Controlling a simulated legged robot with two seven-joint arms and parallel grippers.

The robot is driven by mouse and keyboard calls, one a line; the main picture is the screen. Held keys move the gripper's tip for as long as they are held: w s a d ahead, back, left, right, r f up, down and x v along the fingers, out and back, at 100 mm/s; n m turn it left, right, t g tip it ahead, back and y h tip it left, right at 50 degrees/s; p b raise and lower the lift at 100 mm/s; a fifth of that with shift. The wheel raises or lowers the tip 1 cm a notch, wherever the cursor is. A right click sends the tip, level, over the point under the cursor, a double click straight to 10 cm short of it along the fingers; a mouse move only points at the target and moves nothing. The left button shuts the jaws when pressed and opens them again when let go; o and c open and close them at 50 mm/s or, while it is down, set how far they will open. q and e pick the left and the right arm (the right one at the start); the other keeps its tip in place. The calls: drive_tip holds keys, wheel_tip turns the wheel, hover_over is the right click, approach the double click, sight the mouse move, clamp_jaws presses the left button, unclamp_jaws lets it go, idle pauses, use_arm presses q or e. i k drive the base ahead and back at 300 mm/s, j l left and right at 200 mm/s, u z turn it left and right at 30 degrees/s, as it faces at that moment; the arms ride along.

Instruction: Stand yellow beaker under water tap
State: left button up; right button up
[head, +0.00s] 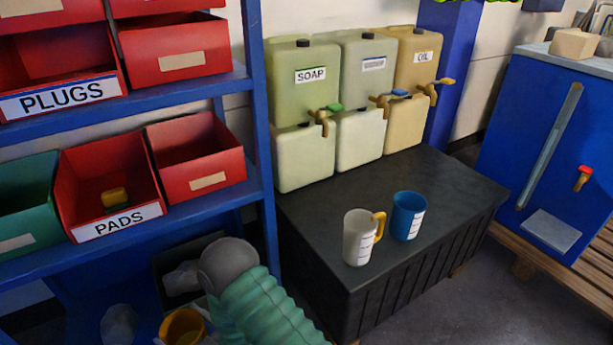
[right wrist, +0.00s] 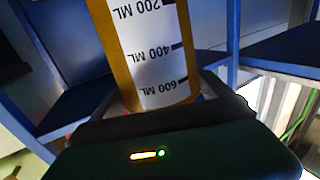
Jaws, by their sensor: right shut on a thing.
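The yellow beaker (head: 184,326) shows at the bottom left of the head view, low in front of the shelf rack, partly cut off by the frame. My right gripper (right wrist: 168,112) is shut on it. In the right wrist view the beaker (right wrist: 98,30) carries a white scale whose figures appear upside down. The middle label is unreadable. My left gripper is out of view.
A white beaker with yellow handle (head: 357,240) and a blue beaker (head: 408,214) stand on the black bench (head: 315,228), in front of the taps. A blue shelf rack (head: 262,180) with red bins rises at left. A blue cabinet (head: 535,120) stands right.

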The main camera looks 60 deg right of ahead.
sight(377, 178)
drive_tip(key=k+l+u, duration=0.15)
drive_tip(key=u, duration=0.25)
drive_tip(key=k+u, duration=0.25)
drive_tip(key=u, duration=0.15)
drive_tip(key=k+l+u, duration=0.1)
drive_tip(key=u, duration=0.35)
drive_tip(key=k+u, duration=0.15)
drive_tip(key=k, duration=0.35)
drive_tip(key=k+j+u, duration=0.2)
drive_tip(key=k, duration=0.25)
drive_tip(key=k+z, duration=0.1)
drive_tip(key=z, duration=0.85)
drive_tip(key=k+l+z, duration=0.1)
drive_tip(key=z, duration=0.4)
drive_tip(key=l+z, duration=0.15)
drive_tip(key=z, duration=0.3)
drive_tip(key=l+z, duration=0.15)
drive_tip(key=z, duration=0.35)
drive_tip(key=k, duration=0.05)
